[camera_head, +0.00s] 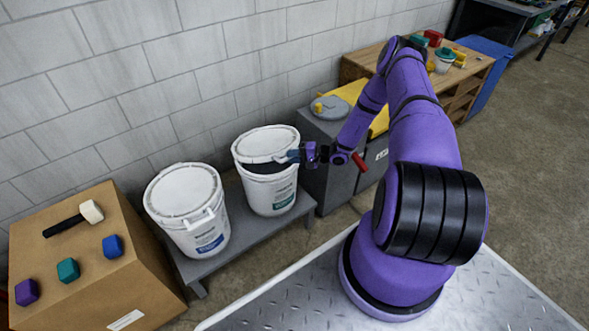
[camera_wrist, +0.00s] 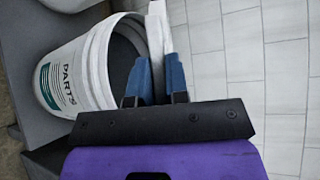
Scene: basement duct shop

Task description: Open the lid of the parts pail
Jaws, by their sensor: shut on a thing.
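The parts pail (camera_head: 270,194) is white and stands upright on a low grey bench, at the right of two pails. In the wrist view the lid (camera_wrist: 156,30) is seen edge-on, standing up from the open mouth. My gripper (camera_head: 290,156) has its blue fingers (camera_wrist: 157,75) shut on the lid's edge. The pail's contents are hidden in shadow.
A second white pail (camera_head: 187,222) with its lid on stands to the left on the grey bench (camera_head: 236,237). A cardboard box (camera_head: 105,275) at far left holds a mallet (camera_head: 74,218) and several coloured blocks. A grey cabinet (camera_head: 325,180) stands close on the right. The block wall is behind.

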